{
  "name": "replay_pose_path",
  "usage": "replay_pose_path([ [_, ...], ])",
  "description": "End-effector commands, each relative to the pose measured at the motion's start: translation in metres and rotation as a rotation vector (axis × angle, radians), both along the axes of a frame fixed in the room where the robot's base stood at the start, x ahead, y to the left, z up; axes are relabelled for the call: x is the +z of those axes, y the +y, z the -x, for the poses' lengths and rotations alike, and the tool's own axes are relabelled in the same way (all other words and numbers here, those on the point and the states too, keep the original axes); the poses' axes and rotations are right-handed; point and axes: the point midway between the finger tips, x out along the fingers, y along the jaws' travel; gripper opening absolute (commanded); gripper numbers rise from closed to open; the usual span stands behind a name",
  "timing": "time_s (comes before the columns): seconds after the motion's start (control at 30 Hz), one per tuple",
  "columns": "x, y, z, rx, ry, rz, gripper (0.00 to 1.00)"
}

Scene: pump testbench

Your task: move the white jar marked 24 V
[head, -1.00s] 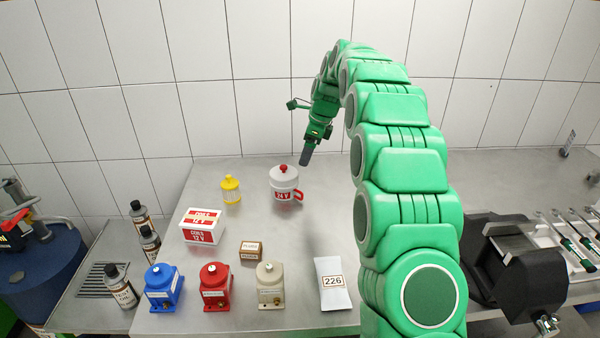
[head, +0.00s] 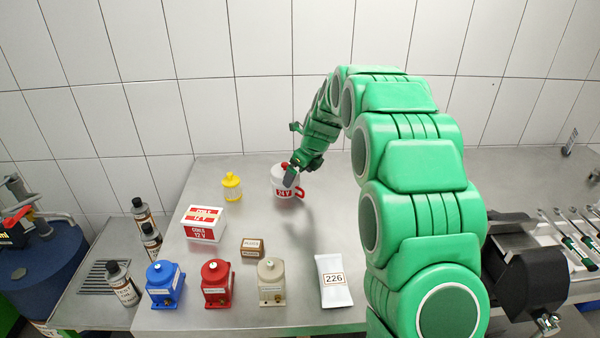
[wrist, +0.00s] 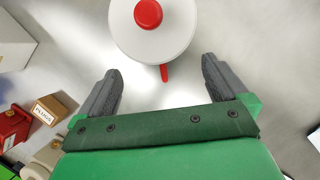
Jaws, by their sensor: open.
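The white jar (head: 279,186) marked 24 V stands upright on the metal bench, with a red knob on its lid and a red handle on its right side. In the wrist view the jar (wrist: 172,42) is seen from above, just beyond the fingertips, with its handle pointing toward my gripper.
A yellow bottle (head: 232,188) stands left of the jar, and a white-and-red 12 V box (head: 203,225) stands front left. Blue (head: 165,285), red (head: 216,285) and beige (head: 271,284) units line the front, beside a white 226 packet (head: 333,282).

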Motion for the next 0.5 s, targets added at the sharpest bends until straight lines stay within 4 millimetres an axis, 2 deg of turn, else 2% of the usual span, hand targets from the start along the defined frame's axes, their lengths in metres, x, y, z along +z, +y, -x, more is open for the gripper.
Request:
replay_pose_path([
  [0.27,0.000,0.000,-0.001,0.001,-0.001,0.000,1.00],
  [0.5,-0.013,0.004,-0.004,0.001,0.000,0.000,1.00],
])
